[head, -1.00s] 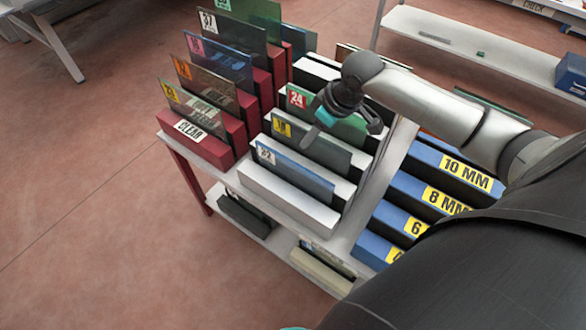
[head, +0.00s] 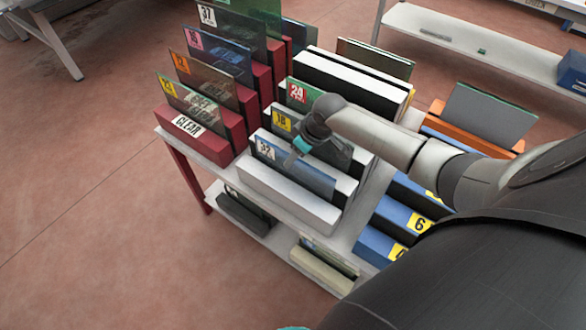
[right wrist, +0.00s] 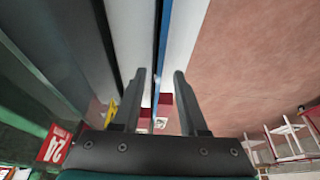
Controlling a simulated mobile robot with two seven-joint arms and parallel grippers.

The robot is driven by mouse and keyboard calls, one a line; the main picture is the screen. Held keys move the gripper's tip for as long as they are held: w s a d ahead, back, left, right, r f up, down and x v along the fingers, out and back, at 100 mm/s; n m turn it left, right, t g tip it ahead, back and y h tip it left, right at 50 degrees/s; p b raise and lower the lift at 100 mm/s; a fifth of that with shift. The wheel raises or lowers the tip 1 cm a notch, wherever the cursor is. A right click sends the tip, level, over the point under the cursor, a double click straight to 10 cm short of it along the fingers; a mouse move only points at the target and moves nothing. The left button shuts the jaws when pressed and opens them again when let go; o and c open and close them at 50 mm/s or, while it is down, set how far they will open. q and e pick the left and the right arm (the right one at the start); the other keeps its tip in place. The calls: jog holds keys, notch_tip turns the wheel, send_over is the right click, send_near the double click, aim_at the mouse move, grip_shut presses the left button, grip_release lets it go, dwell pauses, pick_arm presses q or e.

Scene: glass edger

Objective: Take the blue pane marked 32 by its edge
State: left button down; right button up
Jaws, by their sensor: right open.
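The blue pane marked 32 (head: 316,181) stands upright in the front white slotted rack (head: 290,203), with its white 32 label at its left end. My right gripper (head: 292,162) is over this pane in the head view, and my wrist hides part of the panes behind. In the right wrist view the right gripper (right wrist: 160,73) is open and empty. The thin blue edge of the pane (right wrist: 164,40) runs between its two fingers, with a gap on each side. How deep the fingers reach beside the glass is hard to tell.
Close behind stand the pane marked 18 (head: 282,120) and the green pane marked 24 (head: 303,94). Red racks (head: 205,146) with several panes stand at the left. Blue racks (head: 376,243) stand at the right. The floor in front is clear.

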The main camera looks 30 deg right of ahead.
jog(key=shift+x, duration=0.85)
jog(key=shift+r, duration=0.1)
grip_shut()
dwell(0.6)
jog(key=shift+w+r, duration=0.1)
